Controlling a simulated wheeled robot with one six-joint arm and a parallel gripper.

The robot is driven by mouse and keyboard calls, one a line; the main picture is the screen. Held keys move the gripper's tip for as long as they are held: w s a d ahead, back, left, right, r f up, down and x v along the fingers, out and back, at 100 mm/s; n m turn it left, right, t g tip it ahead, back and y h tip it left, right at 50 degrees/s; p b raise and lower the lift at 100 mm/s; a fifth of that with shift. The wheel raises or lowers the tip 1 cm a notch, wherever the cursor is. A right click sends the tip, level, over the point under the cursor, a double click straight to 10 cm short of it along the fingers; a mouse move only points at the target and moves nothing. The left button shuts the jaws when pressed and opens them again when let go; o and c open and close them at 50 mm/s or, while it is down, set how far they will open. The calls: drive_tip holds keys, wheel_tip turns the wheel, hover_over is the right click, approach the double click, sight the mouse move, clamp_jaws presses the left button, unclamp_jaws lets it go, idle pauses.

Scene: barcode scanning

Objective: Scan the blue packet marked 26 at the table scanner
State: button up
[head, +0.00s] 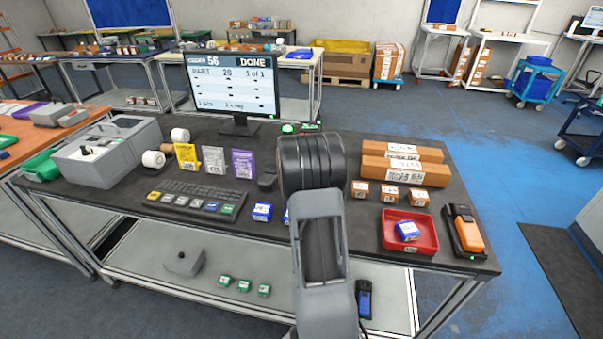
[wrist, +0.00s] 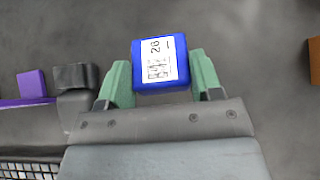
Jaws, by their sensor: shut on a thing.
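The blue packet (wrist: 160,64), with a white label whose upturned number looks like 26, is between the green fingers of my gripper (wrist: 160,85) in the wrist view. My gripper is shut on it, label facing the wrist camera. In the head view my arm hides the gripper and this packet. Green lights (head: 288,128) glow behind my arm.
A monitor (head: 233,89) reading DONE stands at the back. A red tray (head: 423,243) holds a blue packet (head: 407,231). An orange handheld device (head: 467,231) lies right. Brown boxes (head: 403,170), a keyboard (head: 195,199) and another blue packet (head: 262,212) are on the table.

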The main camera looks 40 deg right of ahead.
drive_tip(key=s+f+p+v, duration=0.1)
drive_tip(key=p+v, duration=0.3)
drive_tip(key=v, duration=1.2)
drive_tip(key=shift+a+p, duration=0.4)
